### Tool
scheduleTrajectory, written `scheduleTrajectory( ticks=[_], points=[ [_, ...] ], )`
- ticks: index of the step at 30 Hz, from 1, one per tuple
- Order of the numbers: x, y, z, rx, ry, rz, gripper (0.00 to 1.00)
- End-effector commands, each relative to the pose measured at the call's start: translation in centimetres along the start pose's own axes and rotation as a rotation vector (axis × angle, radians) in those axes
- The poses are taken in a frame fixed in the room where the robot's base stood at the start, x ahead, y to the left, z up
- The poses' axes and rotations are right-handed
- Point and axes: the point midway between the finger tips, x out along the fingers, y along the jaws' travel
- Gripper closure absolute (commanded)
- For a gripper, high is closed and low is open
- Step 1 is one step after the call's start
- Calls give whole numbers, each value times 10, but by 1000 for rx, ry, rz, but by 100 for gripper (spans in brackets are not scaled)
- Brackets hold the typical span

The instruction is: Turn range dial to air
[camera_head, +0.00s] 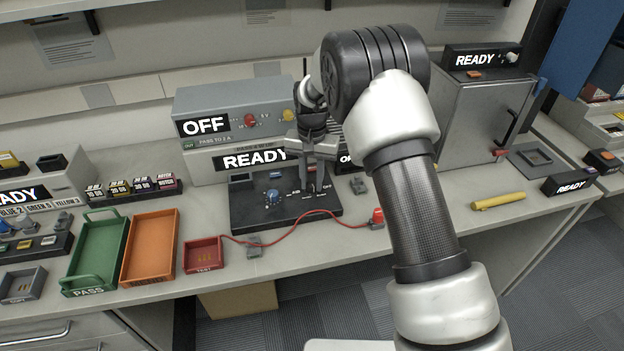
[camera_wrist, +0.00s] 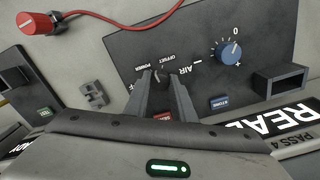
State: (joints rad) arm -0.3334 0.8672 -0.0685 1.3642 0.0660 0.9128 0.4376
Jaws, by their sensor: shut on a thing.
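My gripper (camera_wrist: 161,78) is shut on the range dial (camera_wrist: 159,73) on the black panel (camera_wrist: 205,28) in the wrist view. The fingers hide most of the dial; its marks POWER, OFFSET and AIR show around it, with AIR to the right. I cannot tell exactly which mark it points at. In the head view my gripper (camera_head: 319,187) reaches down onto the right part of the same panel (camera_head: 249,219). A blue knob (camera_wrist: 228,50) marked 0, + and − is apart from the fingers; it also shows in the head view (camera_head: 272,196).
A red plug (camera_head: 377,217) on a red lead lies right of the panel, and a red tray (camera_head: 204,254) stands left. Orange (camera_head: 149,247) and green (camera_head: 96,253) trays are farther left. A grey unit (camera_head: 240,100) reading OFF stands behind. A yellow tool (camera_head: 498,201) lies right.

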Motion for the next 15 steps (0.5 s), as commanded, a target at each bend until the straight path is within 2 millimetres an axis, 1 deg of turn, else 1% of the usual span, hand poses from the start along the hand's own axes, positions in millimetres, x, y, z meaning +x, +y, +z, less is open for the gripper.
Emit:
scheduleTrajectory(
  ticks=[15],
  points=[
    [-2,-1,-1,490,2,-1,99]
  ],
)
